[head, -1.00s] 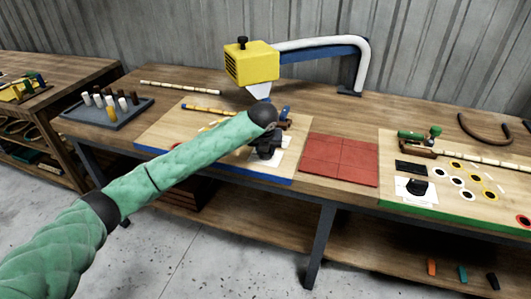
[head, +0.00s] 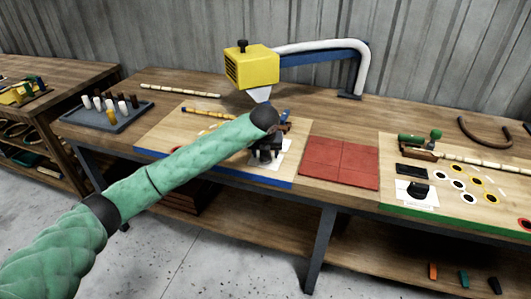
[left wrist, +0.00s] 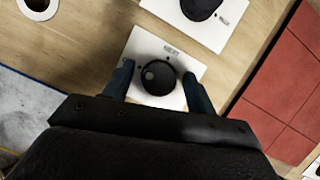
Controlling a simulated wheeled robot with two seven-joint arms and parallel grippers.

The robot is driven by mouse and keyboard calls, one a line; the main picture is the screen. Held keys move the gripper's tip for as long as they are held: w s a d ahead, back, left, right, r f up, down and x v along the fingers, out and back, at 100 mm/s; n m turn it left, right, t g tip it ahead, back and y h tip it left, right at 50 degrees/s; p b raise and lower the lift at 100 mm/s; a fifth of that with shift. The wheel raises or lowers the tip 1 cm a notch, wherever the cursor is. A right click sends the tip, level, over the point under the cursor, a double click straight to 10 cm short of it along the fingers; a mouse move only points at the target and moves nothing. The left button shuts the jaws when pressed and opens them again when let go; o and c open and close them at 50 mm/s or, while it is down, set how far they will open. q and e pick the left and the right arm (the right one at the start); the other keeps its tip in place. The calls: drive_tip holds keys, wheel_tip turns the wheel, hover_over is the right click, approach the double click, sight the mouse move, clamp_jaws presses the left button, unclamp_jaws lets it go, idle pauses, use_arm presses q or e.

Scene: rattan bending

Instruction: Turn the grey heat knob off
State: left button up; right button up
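The heat knob (left wrist: 160,78) is a dark round dial with a light grey spot. It sits on a white plate (left wrist: 140,40) marked HEAT, seen in the left wrist view. My left gripper (left wrist: 158,88) is open, with one finger on each side of the knob. Gaps seem to show between fingers and knob; I cannot tell whether either touches. In the head view my left gripper (head: 266,152) is over the front right of the blue-edged board (head: 210,165), and the arm and gripper hide the knob. My right gripper is not in view.
A second dark knob (left wrist: 198,6) on its own white plate lies just beyond the heat knob. A red tiled mat (head: 340,162) is to the right. The yellow heater head (head: 252,65) hangs behind my gripper. A green-edged board (head: 450,200) stands further right.

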use_arm(q)
drive_tip(key=shift+r, duration=0.1)
drive_tip(key=b+v, duration=0.2)
drive_tip(key=v, duration=0.4)
drive_tip(key=shift+s+r, duration=0.15)
drive_tip(key=shift+r, duration=0.1)
drive_tip(key=shift+s+r, duration=0.2)
drive_tip(key=shift+r, duration=0.3)
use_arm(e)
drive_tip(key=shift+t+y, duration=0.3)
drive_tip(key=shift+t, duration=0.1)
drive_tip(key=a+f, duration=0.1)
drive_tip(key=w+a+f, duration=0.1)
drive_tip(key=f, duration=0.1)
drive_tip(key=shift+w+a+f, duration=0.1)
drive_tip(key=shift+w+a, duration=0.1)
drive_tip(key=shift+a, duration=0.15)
